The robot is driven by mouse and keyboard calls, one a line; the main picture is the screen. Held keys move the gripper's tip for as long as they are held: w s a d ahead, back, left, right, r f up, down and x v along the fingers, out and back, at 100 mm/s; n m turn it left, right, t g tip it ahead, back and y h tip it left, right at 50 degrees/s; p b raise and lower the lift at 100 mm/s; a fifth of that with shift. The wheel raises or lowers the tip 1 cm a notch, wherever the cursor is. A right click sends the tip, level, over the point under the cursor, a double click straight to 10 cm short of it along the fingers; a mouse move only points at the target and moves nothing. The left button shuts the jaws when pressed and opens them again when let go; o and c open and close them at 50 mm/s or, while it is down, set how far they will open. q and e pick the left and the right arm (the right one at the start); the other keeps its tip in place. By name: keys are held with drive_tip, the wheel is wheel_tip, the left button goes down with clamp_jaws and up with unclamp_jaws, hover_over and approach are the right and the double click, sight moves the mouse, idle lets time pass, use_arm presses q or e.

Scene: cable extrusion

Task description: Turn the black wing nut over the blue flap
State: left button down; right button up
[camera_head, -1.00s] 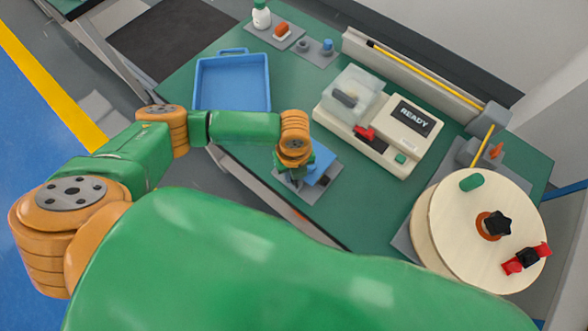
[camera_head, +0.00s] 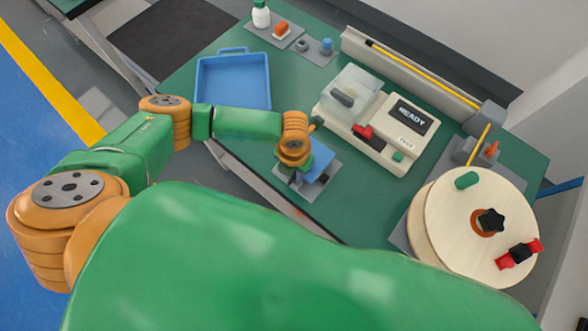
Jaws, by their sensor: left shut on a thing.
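The blue flap (camera_head: 321,164) sits on a small grey fixture plate (camera_head: 318,190) near the table's front edge. My left gripper (camera_head: 293,178) points down at the left side of the flap, below its orange wrist. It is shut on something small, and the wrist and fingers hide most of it. From its place at the flap this looks like the black wing nut, but the nut itself does not show clearly. My right gripper is not in view.
A blue tray (camera_head: 233,108) lies behind my left forearm. A cream machine with a READY screen (camera_head: 411,114) stands right of the flap. A wooden reel (camera_head: 447,210) with a black star knob (camera_head: 490,221) is at the right. Green table between flap and reel is clear.

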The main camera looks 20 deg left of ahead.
sight(294, 175)
use_arm(q)
drive_tip(key=shift+m, duration=0.6)
drive_tip(key=c, duration=0.7)
unclamp_jaws()
wheel_tip(294, 175, up, 7)
drive_tip(key=shift+r, duration=0.1)
drive_tip(key=shift+s+d, duration=0.1)
